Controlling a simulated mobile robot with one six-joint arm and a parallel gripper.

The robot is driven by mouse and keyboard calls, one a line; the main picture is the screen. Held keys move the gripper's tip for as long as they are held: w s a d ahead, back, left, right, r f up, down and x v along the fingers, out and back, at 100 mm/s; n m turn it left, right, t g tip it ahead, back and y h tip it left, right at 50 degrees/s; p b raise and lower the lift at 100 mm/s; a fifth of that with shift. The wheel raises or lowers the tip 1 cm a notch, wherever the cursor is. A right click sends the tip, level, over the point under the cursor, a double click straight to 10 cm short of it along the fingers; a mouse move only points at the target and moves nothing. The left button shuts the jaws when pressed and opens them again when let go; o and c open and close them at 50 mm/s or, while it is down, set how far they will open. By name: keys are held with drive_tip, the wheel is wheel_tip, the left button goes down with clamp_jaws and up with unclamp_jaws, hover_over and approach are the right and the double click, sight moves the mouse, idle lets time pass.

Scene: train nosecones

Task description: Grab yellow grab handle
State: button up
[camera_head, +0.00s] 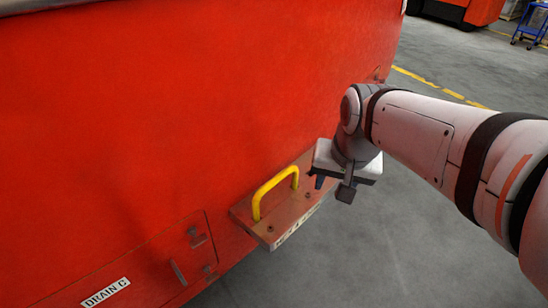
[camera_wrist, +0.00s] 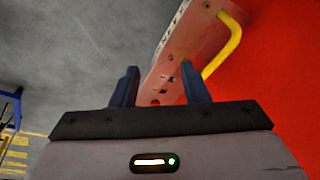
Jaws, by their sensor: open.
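The yellow grab handle (camera_head: 275,191) is a bent bar standing on a brownish-red bracket plate (camera_head: 262,230) low on the red body. My gripper (camera_head: 331,187) is to the right of the handle in the head view, over the plate's right end, and apart from the handle. In the wrist view, the handle (camera_wrist: 234,42) is at the upper right, beyond and to the right of the fingers. The two dark blue fingers of my gripper (camera_wrist: 160,88) are spread, with nothing held between them. Part of the plate (camera_wrist: 178,62) shows behind the fingers.
The red nosecone wall (camera_head: 190,110) rises directly behind the plate. A hatch labelled DRAIN C (camera_head: 106,292) is at the lower left. The grey floor (camera_head: 400,240) is open to the right. A blue cart (camera_head: 530,25) stands far off at the upper right.

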sight(276, 179)
drive_tip(key=w+a+f+m+b, duration=0.1)
drive_tip(key=w+a+f+m, duration=0.1)
drive_tip(key=w+a, duration=0.1)
drive_tip(key=w+a+f+m+g+b, duration=0.1)
drive_tip(key=w+a+f+m, duration=0.1)
drive_tip(key=w+a+f, duration=0.1)
drive_tip(key=w+a+f+m+y+b, duration=0.1)
drive_tip(key=w+a+f+m, duration=0.1)
drive_tip(key=w, duration=0.4)
drive_tip(key=shift+w+a+f, duration=0.2)
drive_tip(key=shift+a+f, duration=0.15)
drive_tip(key=shift+a, duration=0.35)
drive_tip(key=shift+w+a+f, duration=0.15)
drive_tip(key=shift+a+f, duration=0.2)
drive_tip(key=shift+a, duration=0.35)
drive_tip(key=x, duration=0.6)
drive_tip(key=shift+w+d+f+p, duration=0.1)
drive_tip(key=shift+w+d+p, duration=0.05)
drive_tip(key=shift+p, duration=0.15)
clamp_jaws()
